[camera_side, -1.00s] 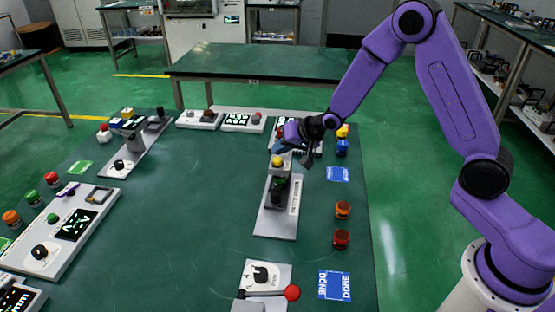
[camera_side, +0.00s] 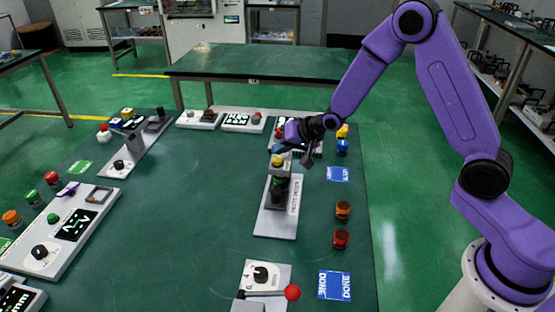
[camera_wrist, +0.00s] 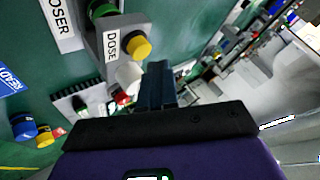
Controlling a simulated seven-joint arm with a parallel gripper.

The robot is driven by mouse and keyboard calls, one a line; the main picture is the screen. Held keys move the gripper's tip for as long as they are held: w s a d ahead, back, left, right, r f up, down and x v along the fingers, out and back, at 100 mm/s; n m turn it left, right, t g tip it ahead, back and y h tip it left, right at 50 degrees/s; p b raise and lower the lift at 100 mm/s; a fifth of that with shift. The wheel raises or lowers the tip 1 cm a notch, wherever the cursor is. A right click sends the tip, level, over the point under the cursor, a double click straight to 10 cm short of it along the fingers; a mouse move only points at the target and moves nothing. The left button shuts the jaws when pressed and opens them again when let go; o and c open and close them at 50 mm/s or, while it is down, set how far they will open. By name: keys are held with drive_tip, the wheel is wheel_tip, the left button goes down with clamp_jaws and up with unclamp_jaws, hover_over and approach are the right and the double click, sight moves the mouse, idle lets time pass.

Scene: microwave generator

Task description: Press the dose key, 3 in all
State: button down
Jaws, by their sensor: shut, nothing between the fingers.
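The dose key is a yellow round button (camera_wrist: 138,46) beside a "DOSE" label on the grey doser (camera_wrist: 88,40) in the wrist view. In the side view the yellow key (camera_side: 278,161) is on top of the doser stand (camera_side: 275,219). My gripper (camera_wrist: 157,70) is shut and empty, its dark fingers together and pointing towards the key. In the wrist view a gap shows between the fingertips and the key. In the side view my gripper (camera_side: 279,149) is just above and behind the key; I cannot judge the exact height there.
Orange (camera_side: 343,210) and red (camera_side: 341,239) knobs stand right of the doser. A lever with a red ball (camera_side: 292,292) is in front. Blue cards (camera_side: 338,174) lie at the right. A long panel (camera_side: 73,226) is at the left. The middle of the table is clear.

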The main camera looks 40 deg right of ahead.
sight(281, 161)
drive_tip(key=shift+f, duration=0.2)
drive_tip(key=shift+f, duration=0.25)
drive_tip(key=shift+f, duration=0.55)
idle(1.2)
drive_tip(key=shift+r, duration=0.95)
drive_tip(key=shift+r, duration=0.1)
drive_tip(key=shift+r, duration=2.45)
drive_tip(key=shift+s, duration=0.1)
